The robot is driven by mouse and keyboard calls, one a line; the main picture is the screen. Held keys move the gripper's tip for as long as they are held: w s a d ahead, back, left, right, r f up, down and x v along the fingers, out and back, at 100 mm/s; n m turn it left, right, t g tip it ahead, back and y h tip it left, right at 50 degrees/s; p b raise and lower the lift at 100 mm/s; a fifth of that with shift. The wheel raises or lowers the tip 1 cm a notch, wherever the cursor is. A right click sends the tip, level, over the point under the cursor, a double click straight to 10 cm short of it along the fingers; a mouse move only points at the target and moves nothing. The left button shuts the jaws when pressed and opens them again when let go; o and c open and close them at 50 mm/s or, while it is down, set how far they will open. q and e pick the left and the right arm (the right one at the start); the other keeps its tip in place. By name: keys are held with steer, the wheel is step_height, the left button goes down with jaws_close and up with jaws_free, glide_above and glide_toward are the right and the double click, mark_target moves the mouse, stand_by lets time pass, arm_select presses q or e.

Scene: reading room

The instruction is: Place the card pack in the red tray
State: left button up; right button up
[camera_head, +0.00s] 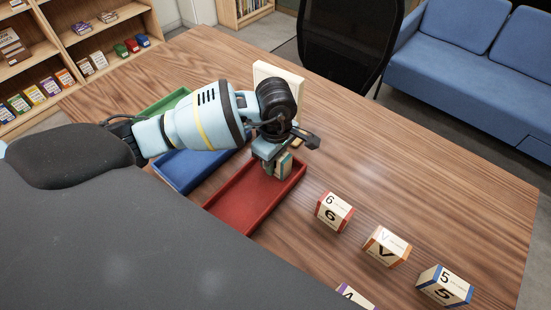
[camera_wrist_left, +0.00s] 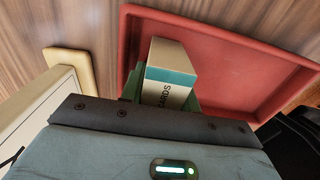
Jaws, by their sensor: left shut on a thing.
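The card pack (camera_wrist_left: 171,75) is a cream box with a teal band and dark lettering. In the head view the card pack (camera_head: 284,165) hangs upright in my left gripper (camera_head: 279,160), which is shut on it. The red tray (camera_head: 236,205) lies on the wooden table below, and the pack is over its far end. In the left wrist view the red tray (camera_wrist_left: 240,55) fills the area behind the pack. Whether the pack touches the tray floor I cannot tell. My right gripper is not in view.
A blue tray (camera_head: 190,172) and a green tray (camera_head: 165,103) lie left of the red one, partly behind my arm. A cream upright object (camera_head: 264,70) stands behind my gripper. Several numbered boxes (camera_head: 334,211) stand at the right front.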

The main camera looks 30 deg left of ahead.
arm_select(q)
steer(key=o, duration=0.5)
steer(key=shift+f, duration=0.15)
steer(key=o, duration=0.5)
step_height(320, 180, up, 12)
steer(key=shift+r, duration=0.25)
